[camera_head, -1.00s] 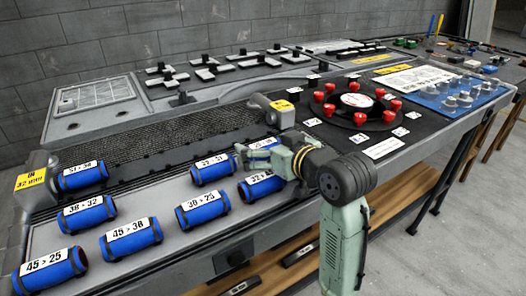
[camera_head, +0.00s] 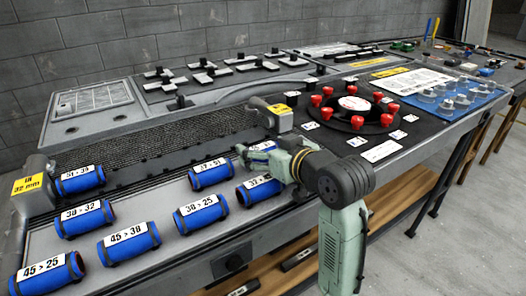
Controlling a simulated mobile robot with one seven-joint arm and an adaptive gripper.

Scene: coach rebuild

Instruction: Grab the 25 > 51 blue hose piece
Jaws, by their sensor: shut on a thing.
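My gripper (camera_head: 260,152) is at the back right of the hose pieces, shut on a blue hose piece (camera_head: 261,146). The fingers and wrist cover much of that piece, and its white label is too small and partly hidden to read. I cannot tell whether the piece is lifted off the surface. Another blue piece, its label starting with 32 (camera_head: 257,192), lies just in front of the gripper, partly behind my arm. A piece whose label seems to end in 51 (camera_head: 211,177) lies to the left of the gripper.
Several other labelled blue hose pieces lie on the grey panel, among them 38 > 25 (camera_head: 201,214), 45 > 38 (camera_head: 129,243) and 45 > 25 (camera_head: 47,273). A grey fitting with a yellow label (camera_head: 272,115) stands close behind the gripper. Red knobs (camera_head: 350,105) stand to the right.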

